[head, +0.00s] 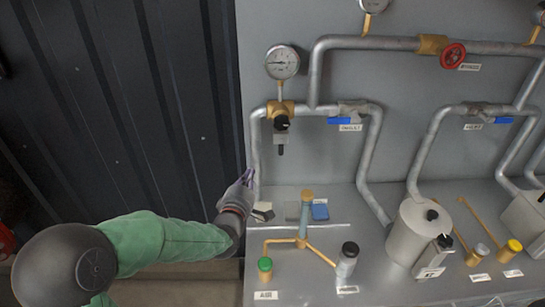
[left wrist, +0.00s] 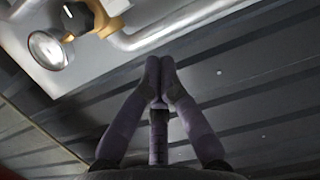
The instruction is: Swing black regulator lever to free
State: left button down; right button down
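The black regulator lever (head: 281,122) sits on the brass regulator (head: 280,108) below a round gauge, at the upper middle of the head view. A grey block with a thin dark stem hangs beneath it. In the left wrist view a black part (left wrist: 68,11) shows beside brass at the top left edge, partly cut off. My left gripper (head: 248,172) is below and left of the lever, apart from it, by the panel's left edge. In the left wrist view its fingertips (left wrist: 160,66) meet with nothing between them. My right gripper is in neither view.
The round gauge (head: 282,62) stands above the regulator. A grey pipe (head: 254,150) runs down close to my left gripper. Brass fittings (head: 301,241) and a grey cylinder (head: 414,230) stand on the bench. Dark corrugated wall (head: 130,100) fills the left.

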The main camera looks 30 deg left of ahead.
aim_at(281, 146)
pick_arm(q)
jog(key=shift+w, duration=0.1)
dwell(0.3)
jog(key=w+b, duration=0.1)
jog(key=w, duration=1)
jog(key=shift+w+d, duration=0.2)
jog(key=shift+w, duration=0.1)
jog(key=shift+b, duration=0.3)
jog(key=shift+w+f+n+b, duration=0.15)
jog(key=shift+n+b, duration=0.25)
jog(key=shift+b, duration=0.35)
